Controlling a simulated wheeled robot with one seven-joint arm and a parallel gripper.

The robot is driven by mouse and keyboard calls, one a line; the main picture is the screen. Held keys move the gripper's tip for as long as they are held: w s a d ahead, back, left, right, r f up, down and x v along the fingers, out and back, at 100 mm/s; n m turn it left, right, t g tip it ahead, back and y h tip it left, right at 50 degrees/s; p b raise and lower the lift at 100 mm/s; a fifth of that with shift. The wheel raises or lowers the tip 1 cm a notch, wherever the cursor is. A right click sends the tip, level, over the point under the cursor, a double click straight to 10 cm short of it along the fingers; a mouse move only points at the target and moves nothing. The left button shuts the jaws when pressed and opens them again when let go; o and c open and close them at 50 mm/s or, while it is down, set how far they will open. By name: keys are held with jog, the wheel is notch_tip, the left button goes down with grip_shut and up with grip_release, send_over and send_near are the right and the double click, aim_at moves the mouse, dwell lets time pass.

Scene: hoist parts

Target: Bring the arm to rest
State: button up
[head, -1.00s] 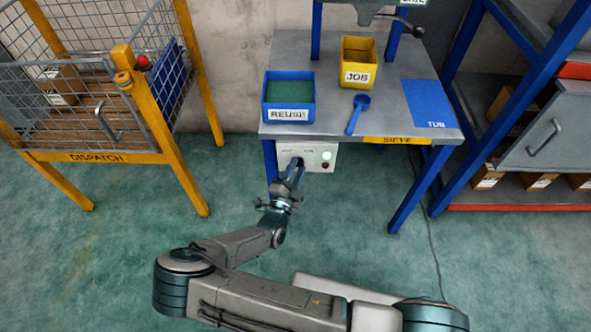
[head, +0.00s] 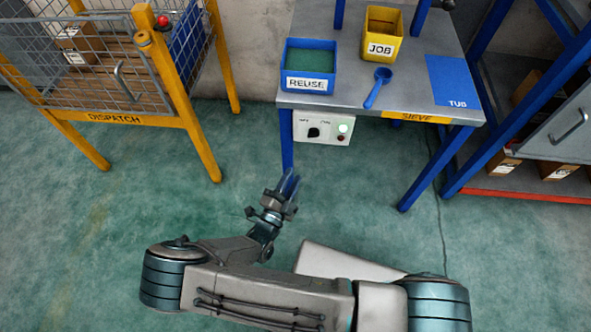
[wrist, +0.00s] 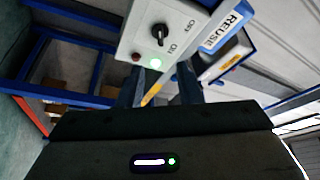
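My gripper (head: 288,184) is in front of the sieve bench, low over the green floor and apart from the control box. In the wrist view its two fingers (wrist: 160,88) stand apart with nothing between them, so it is open and empty. My arm is bent in front of my body. The white control box (head: 322,128) hangs under the bench's front edge. It has a black knob (wrist: 160,33) with OFF and ON marks, a glowing green lamp (wrist: 155,64) and a red button (wrist: 136,57).
On the bench (head: 415,98) are the blue REUSE bin (head: 309,84) with green contents, the yellow JOB bin (head: 381,48), a blue scoop (head: 377,88) and the blue TUB mat (head: 452,82). The DISPATCH cage (head: 120,117) stands left, shelving (head: 525,193) right. Floor around my gripper is clear.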

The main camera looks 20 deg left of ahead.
dwell(0.6)
jog(key=w+d+r+m+g+h+p, duration=0.2)
jog(key=d+r+m+g+h+p, duration=0.15)
jog(key=d+r+m+g, duration=0.95)
jog(key=w+d+r+m+g+h+p, duration=0.1)
jog(key=d+r+m+g+h+p, duration=0.4)
jog(key=m, duration=1.4)
jog(key=s+d+r+m+y+p, duration=0.1)
jog(key=s+d+r+m+y, duration=0.2)
jog(key=r+m, duration=0.6)
jog(key=s+d+r+m+y+p, duration=0.1)
jog(key=d+r+m+y, duration=0.3)
jog(key=r+m, duration=0.5)
jog(key=s+d+r+m+y+p, duration=0.2)
jog(key=s+d+r+m+y, duration=0.1)
jog(key=d+r+m, duration=0.3)
notch_tip(320, 180, up, 4)
jog(key=s+m, duration=0.1)
jog(key=m, duration=0.1)
jog(key=shift+s+d+f+m+t+y, duration=0.2)
jog(key=shift+s+d+m+t+y, duration=0.1)
jog(key=shift+s+m+t+y, duration=0.1)
